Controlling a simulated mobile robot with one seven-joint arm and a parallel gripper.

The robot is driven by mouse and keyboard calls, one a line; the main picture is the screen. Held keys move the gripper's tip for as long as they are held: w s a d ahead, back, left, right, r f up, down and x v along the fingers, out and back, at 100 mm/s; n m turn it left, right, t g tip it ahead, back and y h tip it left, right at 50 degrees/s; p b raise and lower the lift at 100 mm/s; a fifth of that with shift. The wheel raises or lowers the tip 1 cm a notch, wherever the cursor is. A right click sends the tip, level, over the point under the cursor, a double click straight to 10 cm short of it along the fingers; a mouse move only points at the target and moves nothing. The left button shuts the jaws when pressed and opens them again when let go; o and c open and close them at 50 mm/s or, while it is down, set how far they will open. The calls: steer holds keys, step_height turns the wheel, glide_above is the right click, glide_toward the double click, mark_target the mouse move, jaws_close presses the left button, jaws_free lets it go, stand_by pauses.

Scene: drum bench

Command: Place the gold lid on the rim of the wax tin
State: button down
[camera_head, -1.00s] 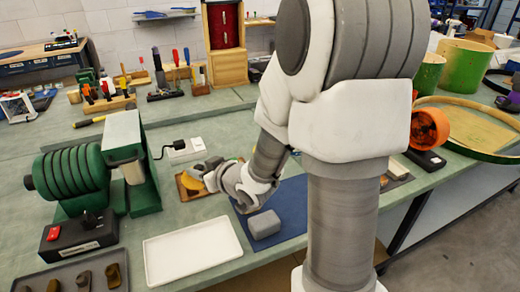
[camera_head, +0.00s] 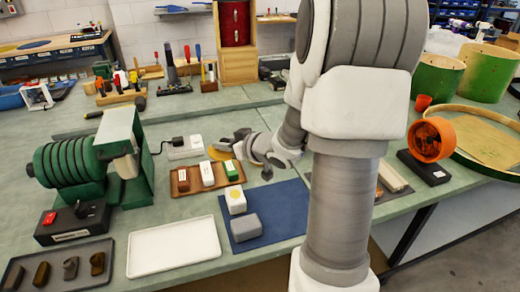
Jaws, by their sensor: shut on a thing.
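My gripper (camera_head: 234,149) is shut on the gold lid (camera_head: 218,154), a flat yellow-gold disc held at its edge, above the bench behind the brown tray. A white block-like item with a round yellowish patch on top (camera_head: 235,200) stands on the blue mat (camera_head: 280,206), in front of and below my gripper. It may be the wax tin, but I cannot tell for sure. The far side of the lid and the fingertips are small and partly hidden.
A brown tray (camera_head: 182,190) holds several bars below the lid. A grey block (camera_head: 245,227) lies on the blue mat. An empty white tray (camera_head: 174,248) is at the front. A green machine (camera_head: 75,165) stands left. A socket box (camera_head: 186,150) is just left of the lid.

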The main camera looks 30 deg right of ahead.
steer(key=s+d+r+m+h+p, duration=0.1)
steer(key=s+d, duration=0.2)
steer(key=d, duration=0.6)
steer(key=s+d+p, duration=0.1)
steer(key=s+d, duration=0.2)
steer(key=d, duration=0.6)
steer(key=b+x, duration=0.1)
steer(key=x, duration=0.3)
steer(key=b+x, duration=0.1)
steer(key=x, duration=0.4)
steer(key=a+f+b+x, duration=0.1)
steer(key=x, duration=0.3)
steer(key=shift+s+f, duration=0.1)
steer(key=shift+f, duration=0.15)
steer(key=shift+f+b, duration=0.85)
steer(key=shift+f, duration=1.1)
steer(key=shift+f, duration=0.1)
steer(key=shift+f, duration=0.15)
steer(key=c, duration=0.6)
jaws_free()
steer(key=shift+c, duration=0.2)
